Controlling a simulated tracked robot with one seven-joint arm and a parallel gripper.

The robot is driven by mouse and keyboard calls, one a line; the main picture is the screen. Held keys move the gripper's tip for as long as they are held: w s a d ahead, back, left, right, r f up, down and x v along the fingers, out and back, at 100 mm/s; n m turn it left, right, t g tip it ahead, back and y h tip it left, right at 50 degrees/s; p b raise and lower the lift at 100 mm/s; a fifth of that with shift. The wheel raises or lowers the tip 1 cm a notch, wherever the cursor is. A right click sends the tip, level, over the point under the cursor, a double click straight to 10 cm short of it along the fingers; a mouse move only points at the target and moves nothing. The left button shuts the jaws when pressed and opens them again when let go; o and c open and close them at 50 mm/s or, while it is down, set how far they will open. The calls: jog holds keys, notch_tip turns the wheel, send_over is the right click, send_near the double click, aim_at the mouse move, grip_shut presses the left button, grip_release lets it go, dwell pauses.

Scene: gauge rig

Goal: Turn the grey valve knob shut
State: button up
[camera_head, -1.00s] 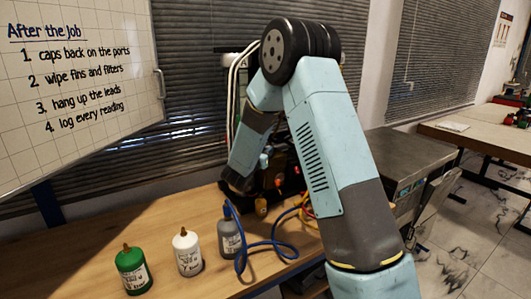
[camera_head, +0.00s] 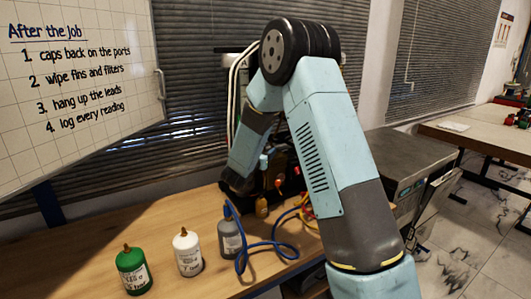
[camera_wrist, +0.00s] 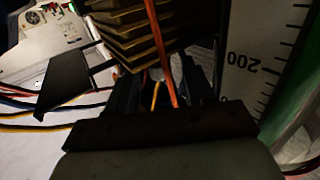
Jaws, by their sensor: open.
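My gripper (camera_wrist: 160,88) shows in the wrist view, with dark fingers apart. An orange lead (camera_wrist: 158,45) passes across the gap between them. A stack of brass-coloured fins (camera_wrist: 140,30) lies just beyond the fingertips. I cannot make out the grey valve knob for certain in either view. In the head view my arm covers much of the dark rig (camera_head: 283,165), and my fingers are hidden there.
On the wooden bench (camera_head: 85,240) stand a green bottle (camera_head: 133,272), a white bottle (camera_head: 187,254) and a grey bottle (camera_head: 229,238). A blue hose (camera_head: 265,243) loops beside them. A scale marked 200 (camera_wrist: 255,60) stands close right of my gripper in the wrist view.

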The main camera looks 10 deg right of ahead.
jog(key=v, duration=0.7)
jog(key=shift+a, duration=0.1)
